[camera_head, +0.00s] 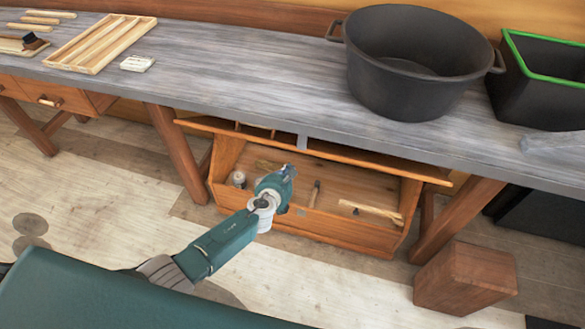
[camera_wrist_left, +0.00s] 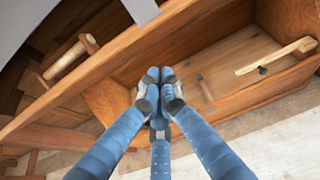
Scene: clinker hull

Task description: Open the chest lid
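The wooden chest (camera_head: 345,228) stands on the floor under the workbench. Its lid (camera_head: 330,156) is raised, seen nearly edge-on under the bench top, with a grey metal hasp (camera_head: 302,142) at its edge. The chest's inside is visible. My left gripper (camera_head: 287,172) is over the chest opening, below the lid edge. In the left wrist view its fingertips (camera_wrist_left: 160,76) are together with nothing seen between them, apart from the hasp (camera_wrist_left: 140,9) and near the lid edge (camera_wrist_left: 95,75). My right gripper is not in view.
Inside the chest are a wooden-handled tool (camera_head: 371,211), a small jar (camera_head: 239,179) and another tool (camera_head: 314,194). The workbench (camera_head: 250,75) overhangs it, with legs on both sides. A wooden block (camera_head: 465,279) stands at front right. A large black pot (camera_head: 415,70) is on the bench.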

